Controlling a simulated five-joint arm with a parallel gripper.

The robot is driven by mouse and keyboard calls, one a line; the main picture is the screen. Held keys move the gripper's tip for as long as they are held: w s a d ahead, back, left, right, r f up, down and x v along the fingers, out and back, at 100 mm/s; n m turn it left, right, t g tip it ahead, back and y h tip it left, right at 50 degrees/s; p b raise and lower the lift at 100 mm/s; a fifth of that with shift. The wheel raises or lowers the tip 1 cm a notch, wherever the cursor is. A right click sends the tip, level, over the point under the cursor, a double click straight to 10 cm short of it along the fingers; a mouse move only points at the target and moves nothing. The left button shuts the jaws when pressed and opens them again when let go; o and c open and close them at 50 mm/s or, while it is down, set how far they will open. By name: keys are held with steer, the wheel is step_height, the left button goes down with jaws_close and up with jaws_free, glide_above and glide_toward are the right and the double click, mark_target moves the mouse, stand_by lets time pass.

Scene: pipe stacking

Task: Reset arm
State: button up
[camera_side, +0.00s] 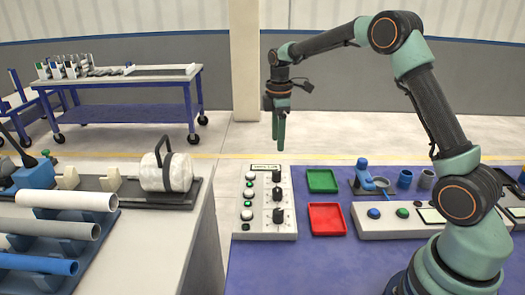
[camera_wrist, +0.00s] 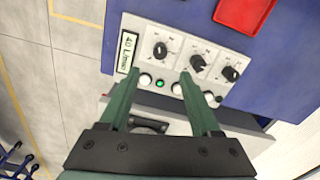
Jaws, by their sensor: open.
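My gripper (camera_side: 279,133) hangs above the control panel (camera_side: 268,231) in the side view, fingers pointing down and apart from it. In the wrist view my gripper (camera_wrist: 160,98) is open, with two green fingers spread and nothing between them. Past the fingertips the control panel (camera_wrist: 150,30) shows black knobs, round buttons and a small display. One button is lit green.
A green tray (camera_side: 322,180) and a red tray (camera_side: 327,218) lie right of the panel on the blue table. A counter at left holds pipes (camera_side: 65,201) on a rack and a white cylinder (camera_side: 166,172). A blue cart (camera_side: 125,95) stands behind.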

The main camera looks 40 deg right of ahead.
steer(key=shift+r, duration=0.1)
steer(key=s+a+r+m+t, duration=0.2)
steer(key=s+a+r+m, duration=0.3)
steer(key=s+r, duration=0.35)
steer(key=s+a+m+t, duration=0.3)
steer(key=s+m, duration=0.3)
steer(key=s, duration=0.6)
steer(key=shift+s+a+r+t, duration=0.15)
steer(key=shift+a+r+t, duration=0.2)
steer(key=shift+a, duration=0.35)
steer(key=shift+r, duration=0.1)
